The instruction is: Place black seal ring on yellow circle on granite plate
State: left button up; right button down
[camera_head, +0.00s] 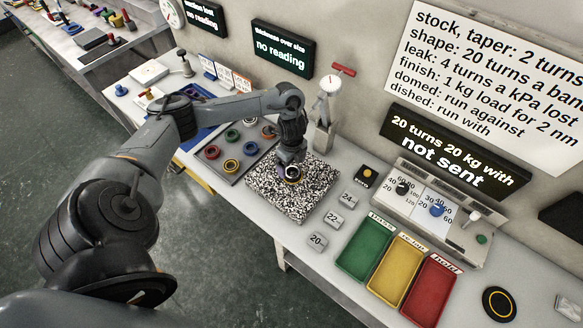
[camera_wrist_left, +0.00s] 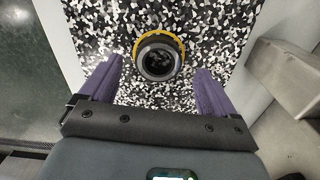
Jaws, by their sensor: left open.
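The black seal ring (camera_wrist_left: 143,62) lies on the speckled black-and-white granite plate (camera_wrist_left: 108,28), over the yellow circle (camera_wrist_left: 181,44). The yellow shows as an arc beyond and beside the ring, wider on the far side; its near side is hidden. The ring looks flat. My left gripper (camera_wrist_left: 158,68) is open, its purple fingers apart on either side of the ring with gaps to it. In the head view my left gripper (camera_head: 291,162) points down over the middle of the granite plate (camera_head: 312,190) and partly covers the ring. My right gripper is out of view.
A grey tray (camera_head: 240,172) with several coloured rings stands left of the plate. A post gauge (camera_head: 326,105) stands behind it. Number blocks (camera_head: 333,218) and green (camera_head: 366,247), yellow (camera_head: 397,268) and red (camera_head: 430,292) trays lie to the right.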

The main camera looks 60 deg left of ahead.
pick_arm(q)
notch_tip(320, 180, up, 8)
jog(key=p, duration=0.3)
jog(key=w+d+f+m+t+h, duration=0.1)
jog(key=w+d+f+t, duration=0.15)
jog(key=d, duration=0.75)
jog(key=w+d+f+m+t+h, duration=0.1)
jog(key=d+f, duration=0.3)
jog(key=d, duration=0.7)
jog(key=s+d+r+n+t+h, duration=0.1)
jog(key=s+d+r+n+t, duration=0.15)
jog(key=d, duration=0.95)
jog(key=s+a+r+n+g+y, duration=0.1)
jog(key=s+a+r+n, duration=0.1)
jog(key=s+n, duration=0.4)
jog(key=s+a+r+n+g+y, duration=0.1)
jog(key=s+a+n, duration=0.3)
jog(key=s, duration=0.5)
jog(key=shift+r+n+y, duration=0.4)
jog(key=shift+r+n, duration=0.5)
jog(key=shift+n, duration=0.15)
jog(key=shift+p, duration=0.3)
